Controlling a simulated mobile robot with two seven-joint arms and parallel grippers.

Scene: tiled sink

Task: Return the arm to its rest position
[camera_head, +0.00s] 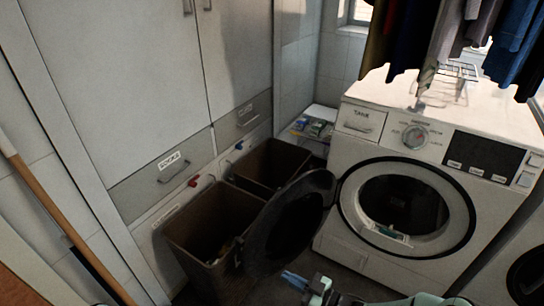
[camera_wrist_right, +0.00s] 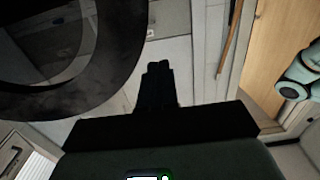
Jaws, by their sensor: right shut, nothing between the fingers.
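My right gripper (camera_head: 292,279) is low at the bottom middle of the head view, in front of the washing machine (camera_head: 352,222) and just below its open round door (camera_head: 284,235). In the right wrist view its dark fingers (camera_wrist_right: 157,72) are together with nothing between them. Part of my right arm shows at the bottom edge of the head view. The dark ring of the door (camera_wrist_right: 120,85) fills the upper left of the wrist view, apart from the fingers. My left gripper is not in view.
Two brown bins, a near one (camera_head: 186,240) and a far one (camera_head: 266,163), stand left of the door. A small white-green item (camera_head: 392,234) lies at the drum opening. Clothes (camera_head: 425,35) hang above the machine. A wooden pole (camera_head: 50,205) leans at the left.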

